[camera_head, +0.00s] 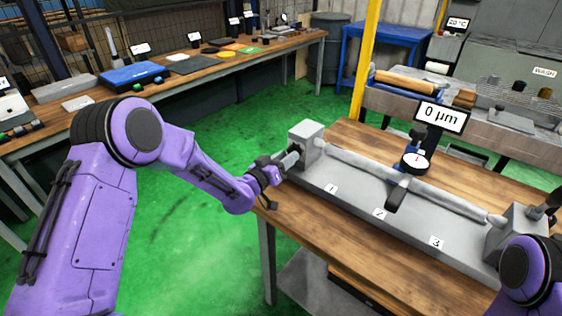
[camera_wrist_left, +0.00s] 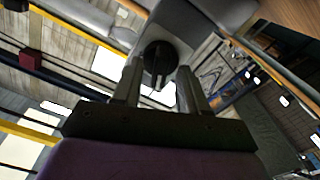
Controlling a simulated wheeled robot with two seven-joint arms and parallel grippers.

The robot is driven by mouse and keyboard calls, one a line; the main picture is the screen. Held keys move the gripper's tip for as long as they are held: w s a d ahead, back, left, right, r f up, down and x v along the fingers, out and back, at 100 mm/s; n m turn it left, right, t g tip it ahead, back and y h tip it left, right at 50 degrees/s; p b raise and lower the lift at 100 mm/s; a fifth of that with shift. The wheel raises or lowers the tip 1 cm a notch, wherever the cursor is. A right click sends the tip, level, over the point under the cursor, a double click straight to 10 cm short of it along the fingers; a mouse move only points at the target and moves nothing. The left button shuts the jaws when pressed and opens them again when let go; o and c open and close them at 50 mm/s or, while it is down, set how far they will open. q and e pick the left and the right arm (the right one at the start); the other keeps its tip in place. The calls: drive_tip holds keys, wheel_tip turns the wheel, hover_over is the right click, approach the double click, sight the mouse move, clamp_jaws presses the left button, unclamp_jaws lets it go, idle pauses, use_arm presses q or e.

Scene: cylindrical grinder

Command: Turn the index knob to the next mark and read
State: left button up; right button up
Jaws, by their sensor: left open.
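A grey grinder bed (camera_head: 350,195) lies along the wooden table, with a grey headstock block (camera_head: 307,145) at its left end. My left gripper (camera_head: 293,158) is at the headstock's left face. In the left wrist view the dark round index knob (camera_wrist_left: 158,58) is between the tips of the open left gripper (camera_wrist_left: 160,85); I cannot tell whether they touch it. In the head view the gripper mostly hides the knob. A dial gauge (camera_head: 415,161) stands against the long cylindrical bar (camera_head: 375,173); the display (camera_head: 441,117) above reads 0 µm. My right gripper is not in view.
Labels 1, 2 and 3 (camera_head: 435,242) sit along the front of the bed. A tailstock block (camera_head: 513,230) holds the bar's right end, near my right arm. A yellow post (camera_head: 366,60) stands behind the table. Green floor (camera_head: 215,200) lies open to the left.

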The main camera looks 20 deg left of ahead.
use_arm(q)
drive_tip(key=b+v, duration=0.2)
drive_tip(key=v, duration=0.8)
drive_tip(key=shift+s, duration=0.15)
